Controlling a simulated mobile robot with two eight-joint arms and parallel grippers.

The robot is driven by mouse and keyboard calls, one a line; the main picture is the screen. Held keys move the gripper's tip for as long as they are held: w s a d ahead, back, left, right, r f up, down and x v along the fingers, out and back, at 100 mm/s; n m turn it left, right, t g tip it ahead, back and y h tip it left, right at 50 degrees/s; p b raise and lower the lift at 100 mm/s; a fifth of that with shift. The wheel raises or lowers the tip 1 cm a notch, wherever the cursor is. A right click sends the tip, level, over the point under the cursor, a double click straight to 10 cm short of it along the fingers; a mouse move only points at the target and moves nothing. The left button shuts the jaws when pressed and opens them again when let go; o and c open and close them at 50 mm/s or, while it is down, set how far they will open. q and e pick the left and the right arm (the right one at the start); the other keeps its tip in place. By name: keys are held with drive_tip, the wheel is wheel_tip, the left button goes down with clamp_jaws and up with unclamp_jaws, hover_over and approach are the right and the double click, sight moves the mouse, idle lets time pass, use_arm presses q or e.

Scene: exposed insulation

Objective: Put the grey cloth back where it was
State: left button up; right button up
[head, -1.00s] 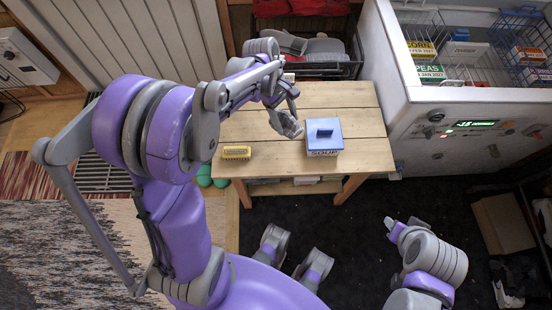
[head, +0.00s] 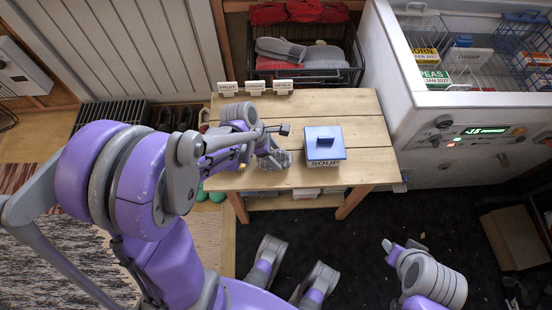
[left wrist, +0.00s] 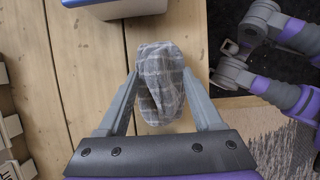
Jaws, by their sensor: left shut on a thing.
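The grey cloth (head: 277,160) is bunched up, with a faint check pattern, over the front part of the wooden table (head: 355,110). My left gripper (head: 262,152) is shut on it. In the left wrist view the cloth (left wrist: 160,85) sits between the two fingers of the left gripper (left wrist: 160,88) and sticks out past their tips. I cannot tell whether the cloth touches the tabletop.
A blue-lidded SOUP box (head: 324,148) stands right of the cloth. A yellow sponge-like block (head: 241,167) is mostly hidden behind my left arm. Small label cards (head: 256,87) line the table's back edge. Behind is a wire basket (head: 310,76) with grey mitts; an open freezer (head: 440,110) stands right.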

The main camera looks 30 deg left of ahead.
use_arm(q)
drive_tip(key=shift+f, duration=1.2)
drive_tip(key=shift+f+b, duration=0.2)
drive_tip(key=shift+b, duration=0.2)
drive_tip(key=o, duration=1.3)
drive_tip(key=shift+r, duration=0.1)
